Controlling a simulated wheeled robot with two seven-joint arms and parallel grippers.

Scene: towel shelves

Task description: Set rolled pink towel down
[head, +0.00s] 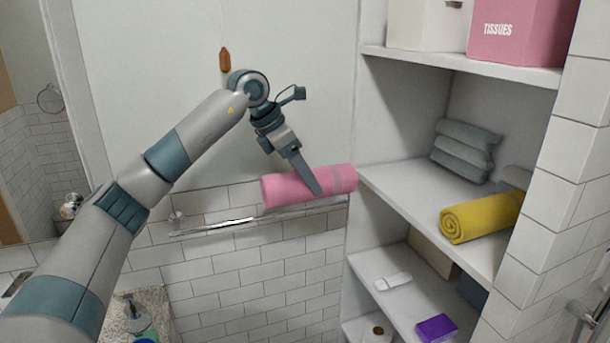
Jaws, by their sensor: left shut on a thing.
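A rolled pink towel (285,190) is held in the air in front of the wall, left of the shelves. My left gripper (314,187) comes down from above and is shut on the towel near its middle. The towel lies roughly level, its right end close to the front edge of the middle shelf (395,185). I cannot tell whether that end touches the shelf. My right gripper is not in view.
The middle shelf holds folded grey-green towels (466,150) at the back and a rolled yellow towel (480,216) at the right. Its left front part is bare. A metal towel bar (215,228) is on the wall below the pink towel. A purple box (437,328) lies on a lower shelf.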

